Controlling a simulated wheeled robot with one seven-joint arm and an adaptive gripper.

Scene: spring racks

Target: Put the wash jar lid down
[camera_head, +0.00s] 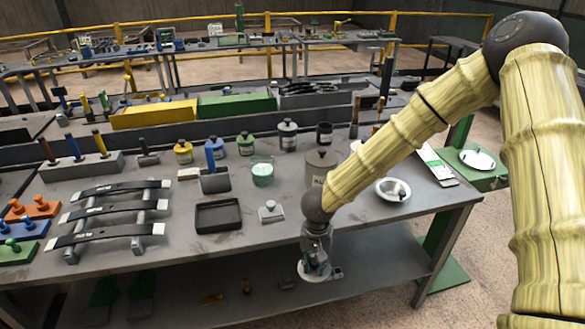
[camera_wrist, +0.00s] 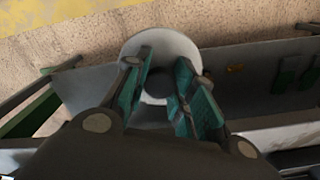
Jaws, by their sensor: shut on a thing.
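My gripper (camera_head: 316,256) is shut on the wash jar lid (camera_head: 306,273), a pale round disc, in front of the bench's front edge in the head view. In the wrist view the lid (camera_wrist: 178,44) lies beyond the teal finger pads of my gripper (camera_wrist: 158,92), with a dark round knob between them. A large grey labelled jar (camera_head: 316,168) stands on the bench, partly hidden by my arm; I cannot tell whether it is the wash jar. A clear glass jar (camera_head: 262,172) stands left of it.
The bench top (camera_head: 250,232) is bare near its front edge. A black tray (camera_head: 217,215) and a small pale block with a knob (camera_head: 270,211) lie left of my gripper. A white bowl (camera_head: 393,190) stands to the right. A lower shelf (camera_head: 375,258) holds small parts.

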